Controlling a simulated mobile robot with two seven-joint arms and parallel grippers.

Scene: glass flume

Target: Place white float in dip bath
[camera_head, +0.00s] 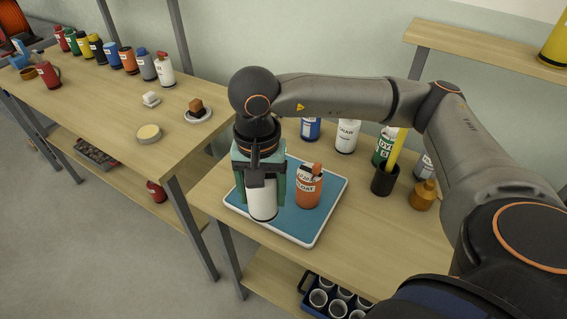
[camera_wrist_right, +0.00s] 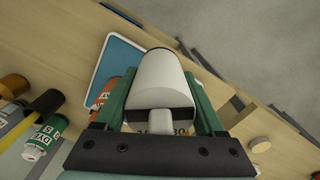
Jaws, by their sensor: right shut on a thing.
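The white float (camera_head: 263,205) is a white cylinder with a dark band, held upright between the green fingers of my right gripper (camera_head: 261,182). In the right wrist view the white float (camera_wrist_right: 163,80) fills the space between the fingers. A shallow blue tray with a white rim (camera_head: 306,240), perhaps the dip bath, lies under it on the right-hand table. The float overlaps the tray's left part; I cannot tell whether it touches the surface. An orange container labelled float (camera_head: 308,190) stands on the tray just right of the white one. My left gripper is out of view.
Behind the tray stand a blue can (camera_head: 311,130), a white can (camera_head: 347,136) and a green dye can (camera_head: 385,146). A black cup (camera_head: 384,181) and an amber bottle (camera_head: 424,196) stand to the right. The left table (camera_head: 100,110) holds several bottles, across a gap.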

